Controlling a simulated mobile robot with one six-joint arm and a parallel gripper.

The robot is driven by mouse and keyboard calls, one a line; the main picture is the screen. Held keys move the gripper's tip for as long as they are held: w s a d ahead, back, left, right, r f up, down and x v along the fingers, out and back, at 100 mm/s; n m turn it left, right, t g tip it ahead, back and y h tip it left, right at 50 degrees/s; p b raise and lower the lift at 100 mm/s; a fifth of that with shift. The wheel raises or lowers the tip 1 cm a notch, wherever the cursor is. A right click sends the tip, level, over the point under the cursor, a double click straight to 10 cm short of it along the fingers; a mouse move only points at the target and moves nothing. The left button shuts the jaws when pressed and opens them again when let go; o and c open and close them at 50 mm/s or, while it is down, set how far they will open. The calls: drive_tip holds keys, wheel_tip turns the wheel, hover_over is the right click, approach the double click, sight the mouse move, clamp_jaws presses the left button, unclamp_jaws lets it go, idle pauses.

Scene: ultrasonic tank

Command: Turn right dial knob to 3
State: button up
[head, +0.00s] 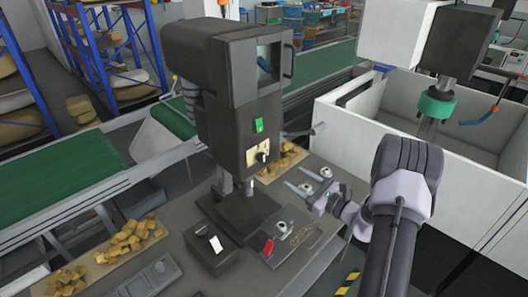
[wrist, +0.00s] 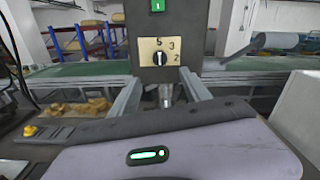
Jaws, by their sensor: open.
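A black dial knob (wrist: 160,58) sits on a cream plate (wrist: 147,50) on the front of a dark machine. The numbers 5, 3 and 2 show around it, with 3 to its upper right. The knob's grip looks roughly upright; which number it points to is too small to tell. The same knob (head: 262,157) shows in the head view. I see only this one dial knob. My gripper (wrist: 163,86) is open and empty, its two fingers apart below the knob and not touching it. In the head view my gripper (head: 309,196) is to the right of the machine, over the bench.
A green switch (wrist: 157,5) is above the dial plate. The dark machine (head: 232,110) stands on a grey bench (head: 185,262). A metal spindle (wrist: 165,96) hangs below the dial. Wooden pieces (head: 135,238) lie at left. A white-walled tank (head: 345,130) stands at right.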

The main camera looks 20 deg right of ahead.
sight(264, 159)
drive_tip(key=p+x, duration=0.2)
drive_tip(key=x, duration=1.1)
drive_tip(key=shift+w+f, duration=0.15)
drive_tip(key=shift+w, duration=0.2)
clamp_jaws()
